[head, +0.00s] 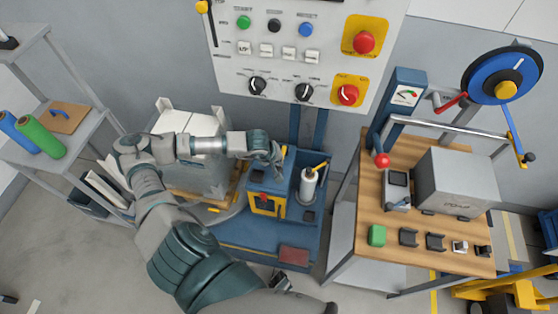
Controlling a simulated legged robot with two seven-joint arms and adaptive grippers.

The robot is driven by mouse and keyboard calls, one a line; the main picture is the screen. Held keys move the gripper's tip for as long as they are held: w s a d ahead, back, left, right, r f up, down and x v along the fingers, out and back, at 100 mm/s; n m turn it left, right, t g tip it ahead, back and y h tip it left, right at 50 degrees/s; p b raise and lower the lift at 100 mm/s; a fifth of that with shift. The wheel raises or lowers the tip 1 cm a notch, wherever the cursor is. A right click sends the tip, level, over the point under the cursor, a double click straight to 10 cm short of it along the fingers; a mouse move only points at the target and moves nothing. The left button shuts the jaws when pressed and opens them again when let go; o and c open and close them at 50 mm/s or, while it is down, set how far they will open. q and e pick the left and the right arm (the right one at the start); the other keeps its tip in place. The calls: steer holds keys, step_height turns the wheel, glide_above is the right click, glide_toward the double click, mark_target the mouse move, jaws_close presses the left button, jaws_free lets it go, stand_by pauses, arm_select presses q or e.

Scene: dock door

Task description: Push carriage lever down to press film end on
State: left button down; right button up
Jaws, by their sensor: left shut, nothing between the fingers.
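The blue film carriage (284,176) stands at the foot of the blue mast, below the control panel. A white film roll (308,188) stands upright in its right part. A short yellow lever (320,166) slants up beside the roll's top; I cannot tell for certain that it is the carriage lever. A yellow panel with a red part (265,204) is on the carriage's front left. My left gripper (277,165) is shut and empty, above the carriage's left part and left of the lever; contact is unclear.
A control panel (290,75) with buttons and knobs hangs above. A wrapped pallet load (195,165) stands behind my left arm. A wooden bench (400,262) with a grey box (457,183) is at right. A shelf (60,158) with film rolls is at left.

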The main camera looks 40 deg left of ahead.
arm_select(q)
steer(key=shift+s+d+f+b, duration=0.1)
steer(key=shift+s+f+b, duration=0.15)
steer(key=shift+f+b, duration=0.25)
stand_by(0.5)
stand_by(0.4)
steer(key=shift+w+r+p, duration=0.35)
steer(key=shift+r+p, duration=0.1)
steer(key=shift+r, duration=0.4)
steer(key=shift+w+a+r+p, duration=0.3)
steer(key=shift+r, duration=0.4)
steer(key=shift+w+a+r+p, duration=0.25)
steer(key=shift+r+p, duration=0.05)
steer(key=shift+r, duration=0.35)
steer(key=r, duration=0.1)
steer(key=w+r+p, duration=0.1)
steer(key=r, duration=0.1)
steer(key=a+r+p, duration=0.1)
steer(key=shift+w+r, duration=0.3)
steer(key=shift+w, duration=0.05)
steer(key=shift+d, duration=0.1)
